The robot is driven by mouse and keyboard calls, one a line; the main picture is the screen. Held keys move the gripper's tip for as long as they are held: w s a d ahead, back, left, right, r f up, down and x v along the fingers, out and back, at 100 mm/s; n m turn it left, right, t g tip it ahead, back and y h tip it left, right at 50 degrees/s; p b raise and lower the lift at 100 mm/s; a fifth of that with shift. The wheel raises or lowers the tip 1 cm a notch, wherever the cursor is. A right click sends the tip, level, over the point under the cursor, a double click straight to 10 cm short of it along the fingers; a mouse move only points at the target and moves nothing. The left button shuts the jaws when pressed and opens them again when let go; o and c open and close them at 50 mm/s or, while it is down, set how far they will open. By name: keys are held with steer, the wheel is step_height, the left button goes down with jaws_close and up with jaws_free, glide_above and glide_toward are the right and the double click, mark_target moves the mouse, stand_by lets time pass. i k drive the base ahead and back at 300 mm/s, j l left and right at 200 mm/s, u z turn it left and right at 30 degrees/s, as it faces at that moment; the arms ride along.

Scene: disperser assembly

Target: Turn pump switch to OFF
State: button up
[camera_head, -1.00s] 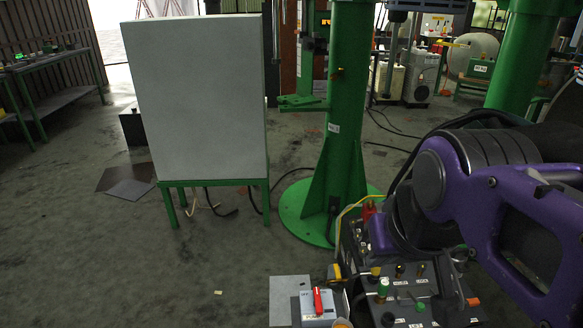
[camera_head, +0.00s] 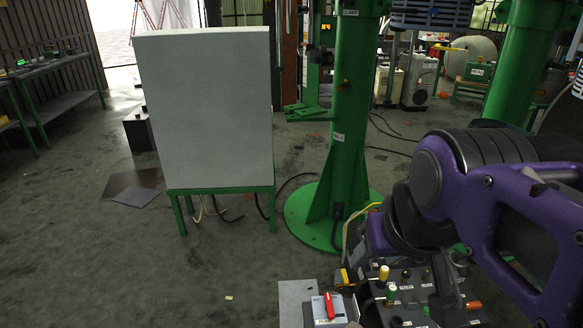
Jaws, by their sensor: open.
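A small light-grey switch box (camera_head: 318,311) with a red handle (camera_head: 329,305) sits at the bottom of the picture, left of the control panel. The red handle stands nearly upright on the box face, tilted slightly. Small lettering on the box is too small to read surely now. My purple and dark-grey arm fills the right side, above and right of the switch box. My gripper is not clearly visible; the arm's end is lost behind its own links and the panel parts. Nothing of mine is seen touching the red handle.
A dark control panel (camera_head: 398,302) with several knobs and fittings stands right of the switch box. A green column (camera_head: 345,130) with a round base rises behind. A large pale cabinet (camera_head: 205,110) on green legs stands left. The floor at lower left is clear.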

mark_target(329, 309)
steer(key=j+z, duration=0.2)
steer(key=j, duration=0.2)
steer(key=k+j+z, duration=0.2)
steer(key=j, duration=0.2)
steer(key=j+z, duration=1.2)
steer(key=i+j+z, duration=0.1)
steer(key=j+z, duration=0.15)
steer(key=z, duration=0.15)
steer(key=j+z, duration=0.35)
steer(key=i+j+z, duration=0.1)
steer(key=j+z, duration=0.55)
steer(key=j, duration=0.6)
